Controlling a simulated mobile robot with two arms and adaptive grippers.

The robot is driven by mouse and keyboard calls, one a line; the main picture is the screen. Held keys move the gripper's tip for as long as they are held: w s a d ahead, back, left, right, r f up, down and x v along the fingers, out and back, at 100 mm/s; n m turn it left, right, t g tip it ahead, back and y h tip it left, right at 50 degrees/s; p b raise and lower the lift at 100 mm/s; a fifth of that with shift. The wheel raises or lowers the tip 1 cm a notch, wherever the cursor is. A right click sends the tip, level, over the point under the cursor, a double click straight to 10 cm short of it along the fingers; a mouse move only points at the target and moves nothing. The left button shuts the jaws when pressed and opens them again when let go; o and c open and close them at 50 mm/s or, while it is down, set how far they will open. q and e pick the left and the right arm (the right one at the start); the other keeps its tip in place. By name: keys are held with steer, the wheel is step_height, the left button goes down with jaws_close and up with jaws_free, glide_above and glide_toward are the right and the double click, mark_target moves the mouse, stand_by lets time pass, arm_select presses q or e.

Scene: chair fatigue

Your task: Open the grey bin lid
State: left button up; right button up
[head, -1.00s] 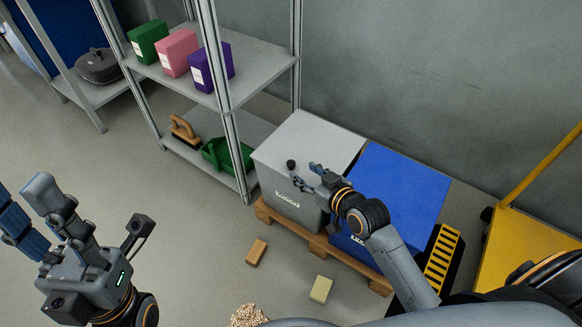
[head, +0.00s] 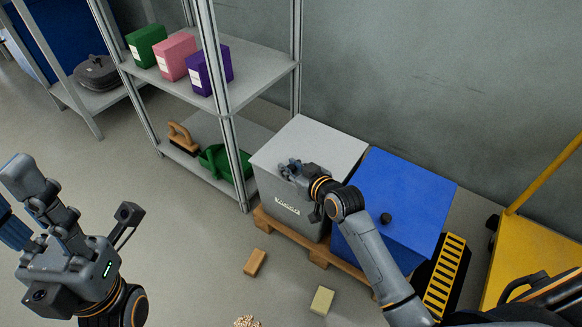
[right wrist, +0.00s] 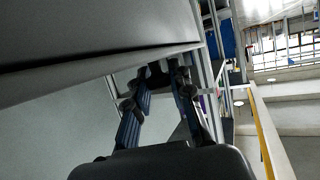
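The grey bin (head: 285,205) stands on a wooden pallet, its flat grey lid (head: 318,140) closed. Its dark knob at the front edge of the lid is hidden by my right gripper (head: 288,169) in the head view. The right fingers are at that edge. In the right wrist view the right gripper (right wrist: 160,84) has its two fingers apart, with a small dark shape near the tips. I cannot tell whether they touch the knob. My left gripper (head: 12,205) is open and empty at the left, away from the bin.
A blue bin (head: 395,200) with a dark knob stands right beside the grey one on the pallet (head: 320,252). A metal shelf (head: 262,66) with boxes stands at the left. Two small blocks (head: 255,262) (head: 322,300) lie on the floor in front. A yellow cart (head: 530,245) is at right.

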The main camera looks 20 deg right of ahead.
jaws_close()
